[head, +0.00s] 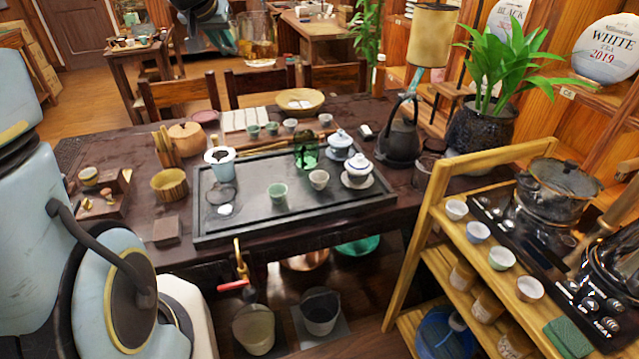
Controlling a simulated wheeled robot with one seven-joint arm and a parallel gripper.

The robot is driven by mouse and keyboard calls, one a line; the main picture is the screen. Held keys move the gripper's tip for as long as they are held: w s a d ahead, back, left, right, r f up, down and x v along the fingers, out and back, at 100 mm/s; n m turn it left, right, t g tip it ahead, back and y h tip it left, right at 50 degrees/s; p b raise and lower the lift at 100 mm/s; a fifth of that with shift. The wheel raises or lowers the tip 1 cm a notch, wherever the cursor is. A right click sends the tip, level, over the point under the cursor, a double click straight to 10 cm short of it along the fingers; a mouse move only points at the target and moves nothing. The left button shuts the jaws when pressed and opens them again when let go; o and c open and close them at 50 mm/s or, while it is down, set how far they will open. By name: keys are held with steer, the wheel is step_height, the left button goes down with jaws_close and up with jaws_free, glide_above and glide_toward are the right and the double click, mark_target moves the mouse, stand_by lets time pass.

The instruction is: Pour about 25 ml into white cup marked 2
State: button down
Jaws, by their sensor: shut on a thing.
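My gripper (228,40) is at the top of the head view, shut on a clear glass pitcher (257,47) with amber liquid. The pitcher looks about upright, high in the picture, apart from the cups. A pale green cup (278,194) and a greyish-white cup (319,179) stand on the black tea tray (345,208). Several small cups stand behind the tray, including a whitish one (291,125) and another (326,120). A row of pale cups, with a white one (457,209) at its far end, stands on the wooden shelf. I cannot read a 2 on any cup.
The wooden shelf (405,245) rises at the right. The tray's front right is bare.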

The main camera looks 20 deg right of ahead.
step_height(320, 180, down, 30)
steer(key=b, duration=2.8)
steer(key=shift+r, duration=0.25)
steer(key=shift+r, duration=0.15)
steer(key=s+d+r+m+t+y+p, duration=0.2)
steer(key=d+r+m+y+p, duration=0.1)
steer(key=p, duration=2.6)
steer(key=shift+d+r+m+y+p, duration=0.4)
steer(key=shift+d+r+y, duration=0.5)
steer(key=shift+d+y, duration=0.65)
steer(key=shift+r+y, duration=0.15)
steer(key=shift+y, duration=0.2)
